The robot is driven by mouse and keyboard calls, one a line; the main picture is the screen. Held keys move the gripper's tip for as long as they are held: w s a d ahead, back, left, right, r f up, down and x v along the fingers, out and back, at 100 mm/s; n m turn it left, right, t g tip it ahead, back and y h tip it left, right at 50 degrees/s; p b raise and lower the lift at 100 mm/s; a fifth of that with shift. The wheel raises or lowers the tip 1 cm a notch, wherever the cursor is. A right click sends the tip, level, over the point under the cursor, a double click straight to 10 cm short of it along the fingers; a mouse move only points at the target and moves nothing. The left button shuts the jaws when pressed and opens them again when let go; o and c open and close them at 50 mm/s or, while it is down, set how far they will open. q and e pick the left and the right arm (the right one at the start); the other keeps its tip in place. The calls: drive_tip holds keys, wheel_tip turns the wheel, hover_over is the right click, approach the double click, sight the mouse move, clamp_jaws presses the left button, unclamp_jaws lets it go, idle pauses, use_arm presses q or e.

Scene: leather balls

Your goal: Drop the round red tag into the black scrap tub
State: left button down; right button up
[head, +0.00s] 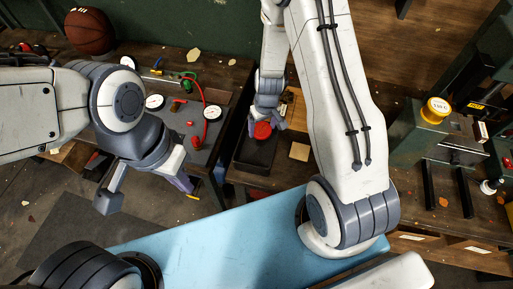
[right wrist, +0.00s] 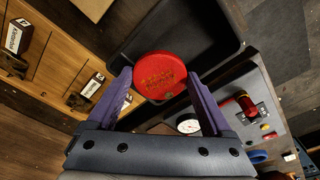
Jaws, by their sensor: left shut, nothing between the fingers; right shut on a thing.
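The round red tag (head: 262,131) is held by my right gripper (head: 266,115). In the right wrist view the tag (right wrist: 159,77) sits between the two purple fingertips, its printed face towards the camera. The black scrap tub (head: 254,158) is below the tag in the head view. In the right wrist view the tub (right wrist: 215,40) lies behind the tag, its inside dark; the tag overlaps its near rim. The exact height of the tag above the tub cannot be told. My left gripper (head: 180,182) is shut and empty, at the front of the left bench.
Gauges (head: 154,102) and a red hose (head: 203,92) lie on the bench left of the tub. A basketball (head: 89,31) is at the back left.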

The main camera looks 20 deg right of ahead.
wheel_tip(320, 180, down, 4)
drive_tip(key=b, duration=0.3)
drive_tip(key=shift+f, duration=0.1)
drive_tip(key=o, duration=1.1)
wheel_tip(320, 180, up, 3)
drive_tip(key=shift+r+p, duration=0.2)
drive_tip(key=shift+p, duration=0.65)
drive_tip(key=r, duration=0.4)
drive_tip(key=s+r+b, duration=0.1)
drive_tip(key=r, duration=0.2)
